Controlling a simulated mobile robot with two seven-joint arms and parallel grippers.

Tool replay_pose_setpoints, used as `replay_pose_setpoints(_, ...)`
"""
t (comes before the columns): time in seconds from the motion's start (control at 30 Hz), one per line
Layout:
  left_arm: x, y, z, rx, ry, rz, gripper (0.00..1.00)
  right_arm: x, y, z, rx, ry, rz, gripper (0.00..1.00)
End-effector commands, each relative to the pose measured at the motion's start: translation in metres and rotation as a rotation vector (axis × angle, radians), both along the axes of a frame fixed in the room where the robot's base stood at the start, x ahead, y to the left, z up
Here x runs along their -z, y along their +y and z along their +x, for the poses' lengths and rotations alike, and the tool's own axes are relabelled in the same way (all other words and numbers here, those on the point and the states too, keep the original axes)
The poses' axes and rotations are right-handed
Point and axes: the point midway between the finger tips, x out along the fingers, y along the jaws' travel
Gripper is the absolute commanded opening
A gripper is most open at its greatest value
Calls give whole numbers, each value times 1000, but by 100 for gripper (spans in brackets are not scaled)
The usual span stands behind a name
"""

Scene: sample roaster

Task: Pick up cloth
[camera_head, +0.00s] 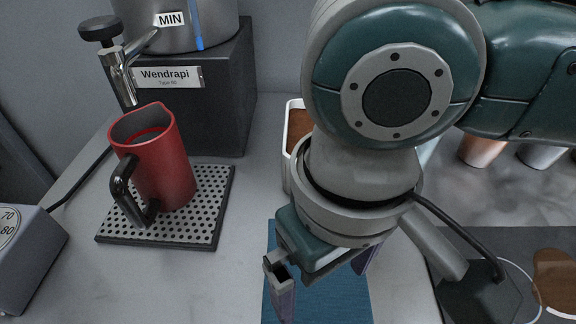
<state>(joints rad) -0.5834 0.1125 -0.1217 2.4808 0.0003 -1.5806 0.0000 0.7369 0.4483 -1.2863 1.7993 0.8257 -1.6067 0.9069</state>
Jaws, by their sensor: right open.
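A flat blue cloth (335,302) lies on the grey counter at the bottom centre, partly hidden by my right gripper and cut off by the lower edge of the view. My right gripper (322,274) is open and points down over the cloth, with one finger to the left and one to the right. Nothing shows between the fingers. Whether the fingertips touch the cloth cannot be told. My left gripper is not in view.
A red jug (167,165) with dark liquid stands on a perforated drip mat (216,205), below the tap of a black "Wendrapi" boiler (215,110). A white container (289,118) with brown contents is partly behind my right arm. A grey dial box (30,255) sits left.

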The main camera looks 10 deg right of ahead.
Motion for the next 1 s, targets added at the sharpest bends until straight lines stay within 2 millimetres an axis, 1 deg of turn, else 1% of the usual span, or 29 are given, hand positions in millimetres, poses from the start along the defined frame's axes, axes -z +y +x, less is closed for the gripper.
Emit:
replay_pose_setpoints(0.03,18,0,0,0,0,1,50,16,0,0,-1,-1,0,100)
replay_pose_setpoints(0.23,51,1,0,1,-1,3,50,39,0,0,-1,-2,1,100)
replay_pose_setpoints(0.4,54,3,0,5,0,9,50,54,0,-1,1,2,0,100)
replay_pose_setpoints(0.47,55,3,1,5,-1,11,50,57,0,0,1,1,1,100)
replay_pose_setpoints(0.77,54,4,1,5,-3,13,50,59,0,0,0,0,1,100)
replay_pose_setpoints(1.0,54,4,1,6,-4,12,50,59,0,0,0,1,0,88)
